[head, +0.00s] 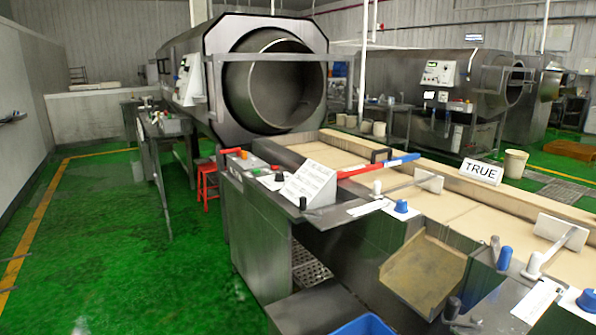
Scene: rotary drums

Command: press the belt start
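The belt (345,165) is a tan conveyor running from below the large drum toward the lower right. At its near left end is a metal control panel (245,165) with small controls on top. A red-orange lever or handle (231,151) is at the panel's far edge. A white sign (308,181) leans beside them, its lettering too small to read. Which control is the belt start I cannot tell. My gripper is not in view.
A large steel drum (275,80) stands behind the belt. A red stool (208,183) is left of the panel. A sign reading TRUE (481,172) stands by the belt. A metal chute (425,272) and blue knobs (402,207) line its near side. Green floor (120,260) at left is clear.

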